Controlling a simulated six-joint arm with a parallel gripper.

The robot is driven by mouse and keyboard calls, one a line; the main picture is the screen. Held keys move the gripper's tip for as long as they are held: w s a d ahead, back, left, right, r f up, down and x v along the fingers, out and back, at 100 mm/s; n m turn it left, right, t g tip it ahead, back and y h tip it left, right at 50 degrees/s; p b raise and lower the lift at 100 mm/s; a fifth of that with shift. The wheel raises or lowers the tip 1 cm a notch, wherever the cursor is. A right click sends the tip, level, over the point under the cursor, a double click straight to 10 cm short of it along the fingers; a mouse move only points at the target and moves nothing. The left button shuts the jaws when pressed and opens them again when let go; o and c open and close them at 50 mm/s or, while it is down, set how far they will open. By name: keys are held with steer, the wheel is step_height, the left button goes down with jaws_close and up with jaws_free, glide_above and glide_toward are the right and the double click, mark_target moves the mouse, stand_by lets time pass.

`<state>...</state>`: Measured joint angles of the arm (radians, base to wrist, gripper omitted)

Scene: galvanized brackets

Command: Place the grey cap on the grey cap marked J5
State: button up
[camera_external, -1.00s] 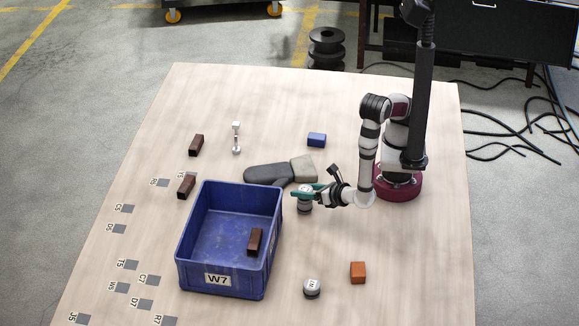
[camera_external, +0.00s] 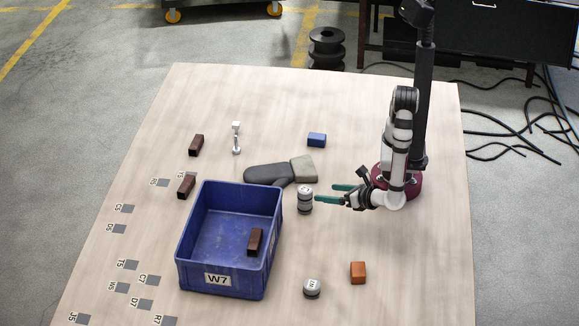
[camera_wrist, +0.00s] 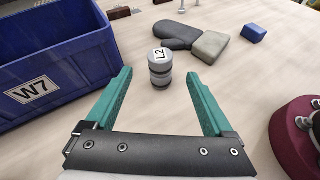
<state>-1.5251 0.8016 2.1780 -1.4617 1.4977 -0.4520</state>
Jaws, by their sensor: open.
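Two grey caps stand stacked upright on the table, just right of the blue bin. The upper cap (camera_external: 305,192) has a white top, which reads L2 in the wrist view (camera_wrist: 160,56). The lower cap (camera_external: 305,207) is directly under it, and its top marking is hidden. Another grey cap (camera_external: 312,288) stands alone nearer the front; its top label is too small to read. My gripper (camera_external: 326,193) is open and empty, to the right of the stack. In the wrist view, the stack is just beyond the fingertips, between their lines, apart from both fingers.
The blue bin (camera_external: 222,280) marked W7 holds a brown block. A dark padded object (camera_external: 270,173) with a beige end lies behind the stack. An orange block (camera_external: 358,272), a blue block (camera_external: 317,140) and brown blocks are around. The front right is mostly clear.

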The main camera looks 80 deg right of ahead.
steer(key=s+d+r+m+g, duration=0.1)
steer(key=d+r+m+g, duration=0.3)
steer(key=d+m+g, duration=0.35)
steer(key=s+d+r+m+g, duration=0.1)
steer(key=d+r+m+g, duration=0.35)
steer(key=d+m, duration=0.45)
steer(key=s+r+m+y, duration=0.4)
steer(key=m+y, duration=0.4)
steer(key=m, duration=0.9)
steer(key=shift+s+d+r+y, duration=0.15)
steer(key=shift+s+d+y, duration=0.1)
steer(key=shift+y, duration=0.15)
